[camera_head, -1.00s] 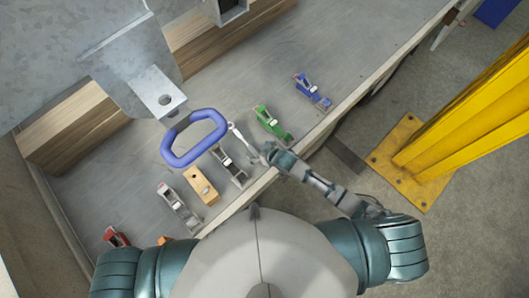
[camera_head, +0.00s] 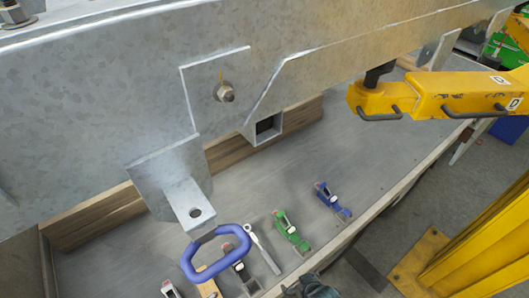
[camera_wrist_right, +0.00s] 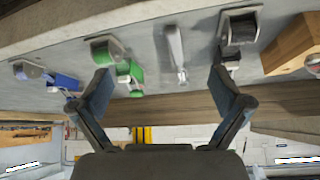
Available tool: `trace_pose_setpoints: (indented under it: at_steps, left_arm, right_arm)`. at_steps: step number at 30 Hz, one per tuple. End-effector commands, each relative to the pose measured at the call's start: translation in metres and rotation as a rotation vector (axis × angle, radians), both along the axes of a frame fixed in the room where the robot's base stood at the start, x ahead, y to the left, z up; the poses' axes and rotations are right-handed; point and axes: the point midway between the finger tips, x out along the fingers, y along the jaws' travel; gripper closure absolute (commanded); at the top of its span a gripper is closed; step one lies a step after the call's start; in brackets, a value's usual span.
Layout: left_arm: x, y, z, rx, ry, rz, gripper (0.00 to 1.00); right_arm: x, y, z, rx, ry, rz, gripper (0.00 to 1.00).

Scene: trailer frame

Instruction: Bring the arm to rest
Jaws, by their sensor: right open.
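My right gripper (camera_head: 312,288) shows only in part at the bottom edge of the head view, by the near edge of the grey table (camera_head: 345,205). In the right wrist view my right gripper (camera_wrist_right: 163,88) is open, its fingers wide apart. Nothing is held between them. A silver wrench (camera_wrist_right: 176,52) lies on the table beyond the gap between the fingers; it also shows in the head view (camera_head: 263,250). My left gripper is in neither current view.
Green (camera_head: 290,232) and blue (camera_head: 330,199) clamp-like tools lie along the table's near side. A blue ring (camera_head: 189,270) is below the galvanized bracket (camera_head: 182,190). A large metal beam (camera_head: 110,90), a yellow arm (camera_head: 440,98) and a yellow post (camera_head: 475,255) stand around.

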Motion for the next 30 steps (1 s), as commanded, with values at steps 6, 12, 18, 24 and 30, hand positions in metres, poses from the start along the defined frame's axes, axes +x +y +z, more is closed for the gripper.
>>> trace_pose_setpoints:
  at_steps: [6,12,18,24,30]
  left_arm:
    - [0.000,0.000,0.000,0.000,0.000,0.000,0.60]
    - [0.000,0.000,0.000,0.000,0.000,0.000,0.60]
    - [0.001,0.000,0.000,0.000,-0.001,0.000,0.60]
    - [0.001,0.000,0.000,0.000,-0.001,0.000,0.60]
    - [0.000,0.000,0.000,0.000,-0.001,0.000,0.60]
  right_arm:
    - [-0.054,-0.052,0.000,-0.066,0.139,-0.142,0.00]
    - [-0.101,-0.090,0.000,-0.127,0.256,-0.237,0.00]
    - [-0.099,-0.095,-0.043,-0.145,0.293,-0.246,0.00]
    - [-0.094,-0.093,-0.102,-0.148,0.316,-0.241,0.00]
    - [-0.102,-0.092,-0.182,-0.155,0.348,-0.232,0.00]
